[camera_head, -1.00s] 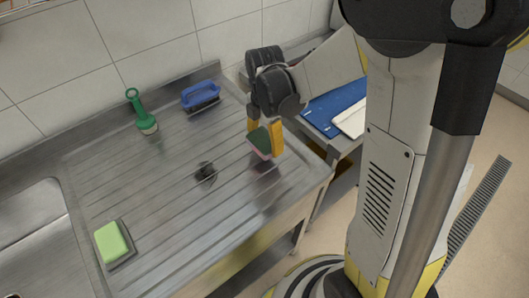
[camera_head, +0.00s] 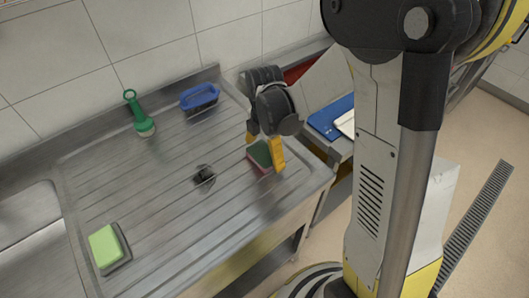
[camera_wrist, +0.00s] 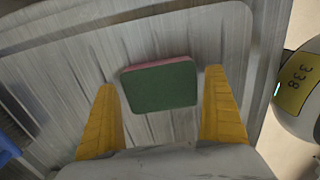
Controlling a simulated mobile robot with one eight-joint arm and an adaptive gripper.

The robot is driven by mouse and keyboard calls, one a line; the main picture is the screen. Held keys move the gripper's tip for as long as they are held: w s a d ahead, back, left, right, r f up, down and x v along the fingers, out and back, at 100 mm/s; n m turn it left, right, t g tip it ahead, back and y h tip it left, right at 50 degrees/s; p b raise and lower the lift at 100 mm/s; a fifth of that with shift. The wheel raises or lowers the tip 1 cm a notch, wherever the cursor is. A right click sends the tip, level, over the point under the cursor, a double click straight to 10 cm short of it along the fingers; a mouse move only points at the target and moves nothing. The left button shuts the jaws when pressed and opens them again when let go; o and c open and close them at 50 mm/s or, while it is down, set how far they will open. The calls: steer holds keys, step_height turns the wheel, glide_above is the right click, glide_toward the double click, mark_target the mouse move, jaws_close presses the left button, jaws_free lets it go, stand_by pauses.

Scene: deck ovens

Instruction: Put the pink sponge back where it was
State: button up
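The sponge (camera_head: 259,153) has a dark green face and a pink side. It stands at the right end of the ribbed steel drainboard (camera_head: 165,200), near its front-right edge. It also shows in the wrist view (camera_wrist: 160,87), green face toward the camera with a thin pink strip along the top. My gripper (camera_head: 264,148) is over it, with one yellow finger on each side. In the wrist view the fingers (camera_wrist: 161,85) are spread, with a narrow gap between each finger and the sponge.
A light green sponge (camera_head: 104,247) lies on a grey holder at the front left. A green-handled brush (camera_head: 142,118) and a blue-handled brush (camera_head: 199,96) are at the back. A dark drain piece (camera_head: 204,175) sits mid-board. A blue board (camera_head: 330,117) lies on the right-hand table.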

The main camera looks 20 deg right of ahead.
mark_target(265, 152)
step_height(265, 152, up, 12)
steer(key=p, duration=0.5)
steer(key=s+r+m+t, duration=0.7)
steer(key=s+m, duration=0.5)
steer(key=m, duration=0.9)
step_height(265, 152, up, 2)
steer(key=shift+s+r+m+b, duration=0.15)
steer(key=shift+s+m+b, duration=0.15)
steer(key=shift+s, duration=0.1)
